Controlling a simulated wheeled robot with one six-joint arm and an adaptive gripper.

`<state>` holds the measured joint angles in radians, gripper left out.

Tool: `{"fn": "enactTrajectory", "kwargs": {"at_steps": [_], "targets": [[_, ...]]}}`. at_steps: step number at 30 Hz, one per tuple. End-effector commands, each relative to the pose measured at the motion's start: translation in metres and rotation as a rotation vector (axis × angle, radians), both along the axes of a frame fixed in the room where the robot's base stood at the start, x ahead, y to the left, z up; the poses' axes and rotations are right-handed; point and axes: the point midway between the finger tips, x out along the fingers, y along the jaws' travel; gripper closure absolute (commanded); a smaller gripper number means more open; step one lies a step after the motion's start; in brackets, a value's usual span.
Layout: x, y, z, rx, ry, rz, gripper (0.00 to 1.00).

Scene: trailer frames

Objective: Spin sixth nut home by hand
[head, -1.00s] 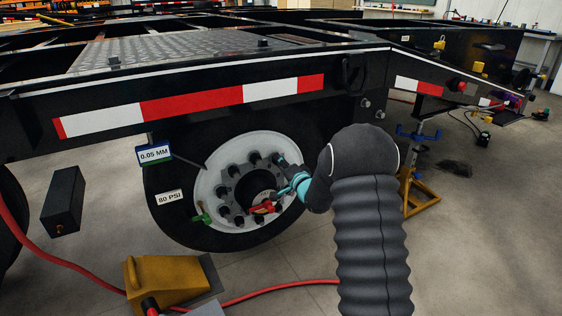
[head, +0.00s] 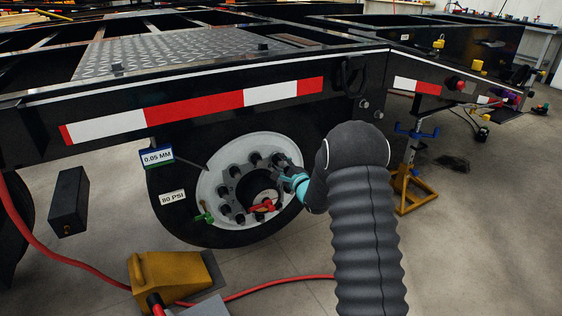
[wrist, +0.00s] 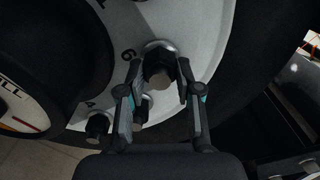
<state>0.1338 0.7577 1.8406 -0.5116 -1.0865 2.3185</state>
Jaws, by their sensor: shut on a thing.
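The wheel's pale rim (head: 208,190) carries a ring of dark nuts around its hub. In the wrist view, the sixth nut (wrist: 160,75) sits at a bright round seat on the pale rim, beside a painted 6. My gripper (wrist: 160,70) has one finger on each side of this nut and is shut on it. In the head view, my gripper (head: 281,170) reaches the right side of the nut ring, and its fingers partly hide the nut. Another dark nut (wrist: 97,126) shows lower left, near a painted 4. Whether the sixth nut touches the rim fully, I cannot tell.
A red tool (head: 263,207) and a green clamp (head: 203,212) are at the lower rim. A yellow wheel chock (head: 170,278) and red hose (head: 270,290) lie on the floor. The trailer frame (head: 220,85) overhangs the wheel. A jack stand (head: 412,180) stands right.

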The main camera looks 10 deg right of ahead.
Motion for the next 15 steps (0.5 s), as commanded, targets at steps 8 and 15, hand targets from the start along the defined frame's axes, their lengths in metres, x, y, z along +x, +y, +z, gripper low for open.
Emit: {"fn": "enactTrajectory", "kwargs": {"at_steps": [8, 15], "targets": [[-0.0015, -0.0013, -0.0023, 0.249, 0.088, -0.004, 1.0], [-0.0015, -0.0012, -0.0026, 0.436, 0.149, -0.004, 1.0]]}}
